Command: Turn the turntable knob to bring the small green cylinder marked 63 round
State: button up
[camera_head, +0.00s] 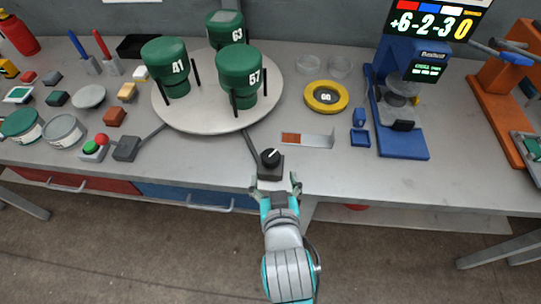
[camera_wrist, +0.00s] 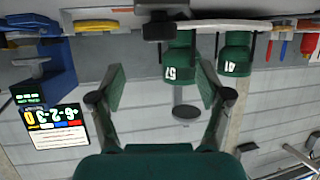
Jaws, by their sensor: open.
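The black turntable knob (camera_head: 270,157), with a white pointer line, sits on a grey box at the front table edge. My gripper (camera_head: 276,187) is open and empty just in front of the knob. In the wrist view, which is upside down, the gripper (camera_wrist: 161,82) is open below the dark knob (camera_wrist: 159,29). The round grey turntable (camera_head: 196,126) carries three green cylinders. The cylinder marked 63 (camera_head: 226,32) is at the back, the one marked 41 (camera_head: 165,52) at the left, and the one marked 57 (camera_head: 239,62) at the right.
A yellow ring (camera_head: 326,97) and a flat slotted plate (camera_head: 318,139) lie right of the turntable. A blue stand (camera_head: 402,143) is farther right beneath a lit display (camera_head: 436,20). A red-green button box (camera_head: 94,149) and small parts crowd the left.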

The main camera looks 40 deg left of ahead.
aim_at(271, 158)
jog(key=x, duration=1)
jog(key=shift+w+a+f, duration=0.1)
jog(key=shift+w+a, duration=0.05)
jog(key=shift+w, duration=0.05)
jog(key=c, duration=1.2)
